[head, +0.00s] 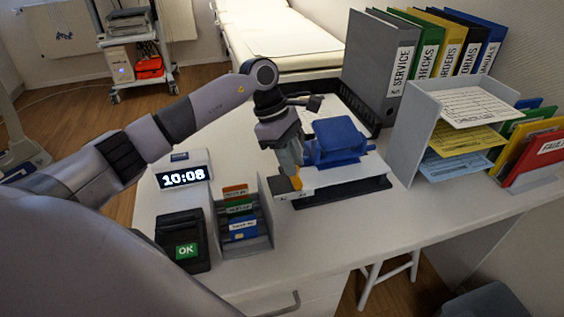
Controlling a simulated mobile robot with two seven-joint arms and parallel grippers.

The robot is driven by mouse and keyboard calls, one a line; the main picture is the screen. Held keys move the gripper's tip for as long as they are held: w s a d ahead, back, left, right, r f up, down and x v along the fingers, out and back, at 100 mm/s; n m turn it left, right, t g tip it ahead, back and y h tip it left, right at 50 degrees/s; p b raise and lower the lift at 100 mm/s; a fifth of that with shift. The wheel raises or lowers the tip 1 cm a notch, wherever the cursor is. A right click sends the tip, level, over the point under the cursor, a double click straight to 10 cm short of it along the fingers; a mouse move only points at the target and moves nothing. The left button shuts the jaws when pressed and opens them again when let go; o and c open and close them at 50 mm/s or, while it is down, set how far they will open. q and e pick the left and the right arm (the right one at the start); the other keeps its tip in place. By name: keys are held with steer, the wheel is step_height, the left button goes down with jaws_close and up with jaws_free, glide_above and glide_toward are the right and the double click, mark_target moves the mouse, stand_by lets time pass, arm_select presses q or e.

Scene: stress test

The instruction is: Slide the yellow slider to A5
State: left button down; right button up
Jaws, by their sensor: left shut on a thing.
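The yellow slider (297,178) sits at the left front end of a device with a white plate and dark base (345,190). A blue block-shaped part (337,138) stands on top of this device. My left gripper (293,166) points down and is shut on the yellow slider; the fingers hide part of it. I cannot read an A5 mark or other scale on the device from here. My right gripper is not in view.
Left of the device are a card holder (258,229), a black terminal reading OK (183,242) and a clock (182,175). Binders (377,70), a paper tray rack (410,130) and coloured folders (532,158) stand to the right. The desk front (330,235) is clear.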

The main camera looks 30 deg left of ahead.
arm_select(q)
steer(key=c, duration=1)
jaws_free()
steer(key=v, duration=0.7)
steer(key=shift+s+r, duration=0.1)
